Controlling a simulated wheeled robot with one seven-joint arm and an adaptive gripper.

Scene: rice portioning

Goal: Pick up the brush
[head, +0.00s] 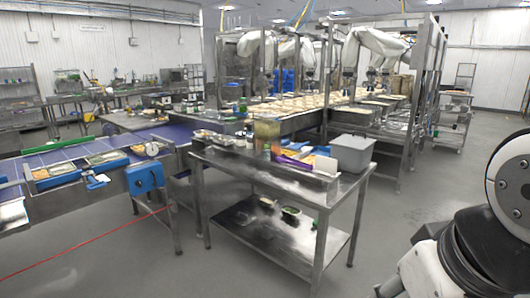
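I cannot make out a brush for certain. Small dark and green items (290,211) lie on the lower shelf of the steel table (270,178) in the middle of the head view; they are too small to identify. More small items lie on the tabletop, among them a purple-edged tray or box (292,160). My arm's white and black links show at the right edge. My gripper is not in view, so its state is hidden.
A grey bin (352,153) stands on the table's right end. A blue conveyor (65,172) with food trays runs on the left. Framed machines with white robot arms (376,45) stand behind. A red line or cable (85,243) crosses the left floor. The floor right of the table is clear.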

